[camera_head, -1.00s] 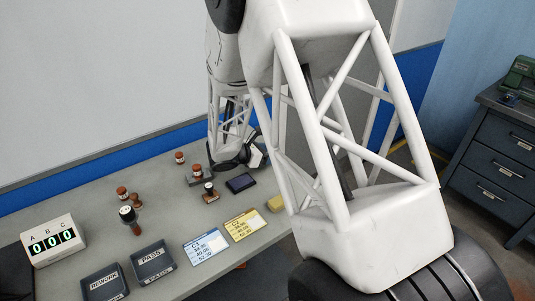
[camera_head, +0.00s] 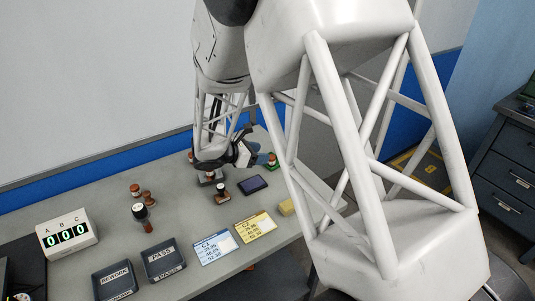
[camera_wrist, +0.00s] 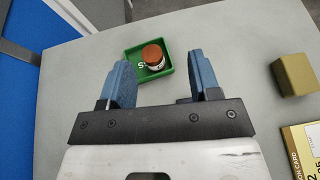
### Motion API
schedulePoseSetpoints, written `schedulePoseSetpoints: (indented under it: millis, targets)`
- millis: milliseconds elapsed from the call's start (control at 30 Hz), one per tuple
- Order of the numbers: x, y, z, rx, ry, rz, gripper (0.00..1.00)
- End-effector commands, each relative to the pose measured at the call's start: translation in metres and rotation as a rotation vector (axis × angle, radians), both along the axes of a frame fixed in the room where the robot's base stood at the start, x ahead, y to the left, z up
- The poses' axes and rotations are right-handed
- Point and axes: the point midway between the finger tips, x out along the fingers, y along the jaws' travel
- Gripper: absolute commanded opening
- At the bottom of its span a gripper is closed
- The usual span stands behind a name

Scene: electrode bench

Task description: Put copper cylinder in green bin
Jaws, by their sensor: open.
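A green bin (camera_wrist: 131,62) with a white letter on it lies ahead of my gripper in the wrist view. A cylinder with a copper-brown top and a whitish label band (camera_wrist: 153,56) stands inside it, apart from both fingers. My gripper (camera_wrist: 158,78) has its two blue fingers wide apart with nothing between their pads. In the head view the bin (camera_head: 270,166) shows small beside my gripper (camera_head: 258,156), partly hidden by it.
A yellow block (camera_wrist: 293,75) and a yellow card (camera_wrist: 303,145) lie to the right in the wrist view. In the head view, the bench holds several small cylinders (camera_head: 135,190), a display box (camera_head: 67,235), a dark PASS tray (camera_head: 163,262) and a REWORK tray (camera_head: 115,280).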

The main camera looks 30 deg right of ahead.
Motion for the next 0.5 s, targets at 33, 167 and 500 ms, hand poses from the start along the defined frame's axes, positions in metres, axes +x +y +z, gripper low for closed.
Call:
schedulePoseSetpoints:
  millis: [33,167,500]
  targets:
    - [0.001,0.006,0.002,0.000,-0.001,0.002,0.57]
    - [0.001,0.017,0.007,-0.001,0.001,0.001,0.57]
    - [0.002,0.027,0.012,0.000,0.001,0.001,0.57]
